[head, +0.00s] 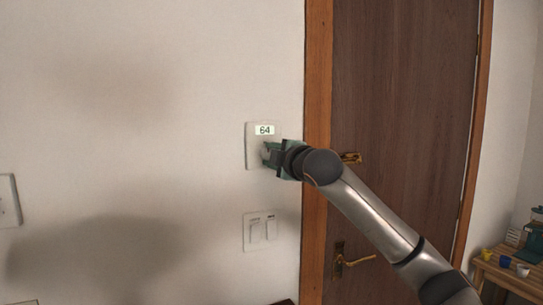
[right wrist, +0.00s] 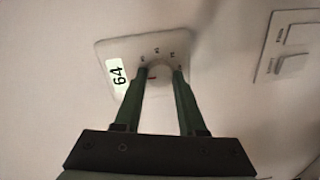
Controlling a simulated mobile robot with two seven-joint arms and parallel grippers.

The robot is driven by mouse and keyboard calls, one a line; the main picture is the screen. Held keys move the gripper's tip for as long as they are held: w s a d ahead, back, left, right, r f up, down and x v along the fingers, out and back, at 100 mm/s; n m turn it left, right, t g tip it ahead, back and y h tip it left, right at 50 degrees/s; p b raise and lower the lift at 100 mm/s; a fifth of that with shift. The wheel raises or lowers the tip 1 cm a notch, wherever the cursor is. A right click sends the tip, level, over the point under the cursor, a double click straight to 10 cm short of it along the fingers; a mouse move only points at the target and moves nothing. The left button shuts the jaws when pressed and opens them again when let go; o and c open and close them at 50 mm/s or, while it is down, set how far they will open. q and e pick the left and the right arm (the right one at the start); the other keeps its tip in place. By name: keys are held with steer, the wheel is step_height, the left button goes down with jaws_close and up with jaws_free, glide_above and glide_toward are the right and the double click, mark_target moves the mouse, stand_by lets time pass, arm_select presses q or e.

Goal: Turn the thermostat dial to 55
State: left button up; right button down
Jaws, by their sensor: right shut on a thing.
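The thermostat (head: 250,150) is a pale plate on the wall, left of the door frame, with a lit display (head: 264,130) reading 64. In the right wrist view the thermostat plate (right wrist: 108,50) shows turned on its side, with the 64 display (right wrist: 118,75) at its left. My right gripper (head: 266,152) reaches in from the right at the plate's lower half. Its green fingers (right wrist: 160,76) are shut on the round white dial (right wrist: 160,72), one on each side. A small red mark shows on the dial between the fingers. My left gripper is not in view.
A double light switch (head: 260,231) is on the wall below the thermostat. Another wall plate (head: 8,201) is at the far left. A brown door (head: 400,100) with a brass handle (head: 355,261) stands right. A wooden table (head: 510,275) with small cups is at the lower right.

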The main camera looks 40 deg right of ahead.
stand_by(0.3)
steer(key=shift+c, duration=2.4)
jaws_free()
steer(key=b+v, duration=0.4)
steer(key=v, duration=0.8)
steer(key=shift+s, duration=0.25)
